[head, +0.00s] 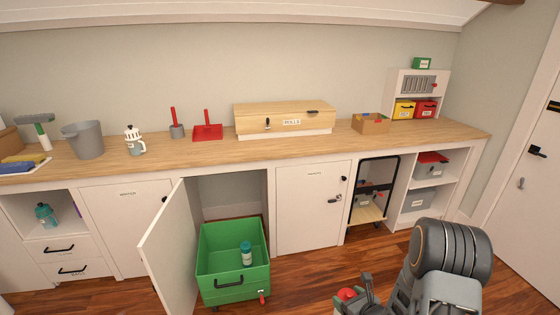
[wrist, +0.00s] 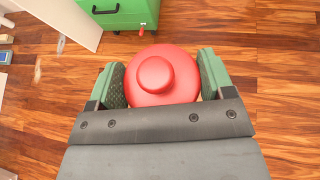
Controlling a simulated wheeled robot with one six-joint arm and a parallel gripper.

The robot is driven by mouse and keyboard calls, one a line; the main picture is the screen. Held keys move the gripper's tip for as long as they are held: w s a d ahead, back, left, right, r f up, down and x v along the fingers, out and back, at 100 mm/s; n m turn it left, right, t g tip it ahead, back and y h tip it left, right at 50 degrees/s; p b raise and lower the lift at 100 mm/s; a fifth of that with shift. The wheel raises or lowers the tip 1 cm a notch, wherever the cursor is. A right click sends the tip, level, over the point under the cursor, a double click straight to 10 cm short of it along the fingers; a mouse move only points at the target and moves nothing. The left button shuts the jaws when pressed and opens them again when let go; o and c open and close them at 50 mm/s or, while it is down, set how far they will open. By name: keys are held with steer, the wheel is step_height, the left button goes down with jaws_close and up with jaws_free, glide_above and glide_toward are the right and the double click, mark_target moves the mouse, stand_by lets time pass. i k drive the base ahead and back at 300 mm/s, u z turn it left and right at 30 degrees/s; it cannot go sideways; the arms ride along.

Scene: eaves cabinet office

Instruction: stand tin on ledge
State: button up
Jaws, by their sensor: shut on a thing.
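My gripper (wrist: 158,62) is shut on a red round tin (wrist: 150,90), seen from above in the wrist view, with a round knob on top. One green finger with a dark pad is on each side of it. In the head view the red tin (head: 346,294) shows small at the lower right, over the floor and in front of the cabinets; its lower part is hidden. Nothing in view is clearly marked as the ledge. The long wooden counter (head: 366,147) and a small white shelf unit (head: 398,81) on its right end are the raised surfaces in view.
A cabinet door (head: 168,250) stands open beside a green wheeled crate (head: 232,284) holding a teal bottle (head: 246,255). On the counter are a wooden box (head: 262,117), a red dustpan (head: 207,131) and a grey bucket (head: 83,140). Wooden floor (head: 320,273) is clear right of the crate.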

mark_target(301, 145)
steer(key=z, duration=0.6)
steer(key=i, duration=0.95)
steer(key=z, duration=0.5)
steer(key=i, duration=1.05)
steer(key=u, duration=0.75)
steer(key=i, duration=0.55)
steer(key=u, duration=0.6)
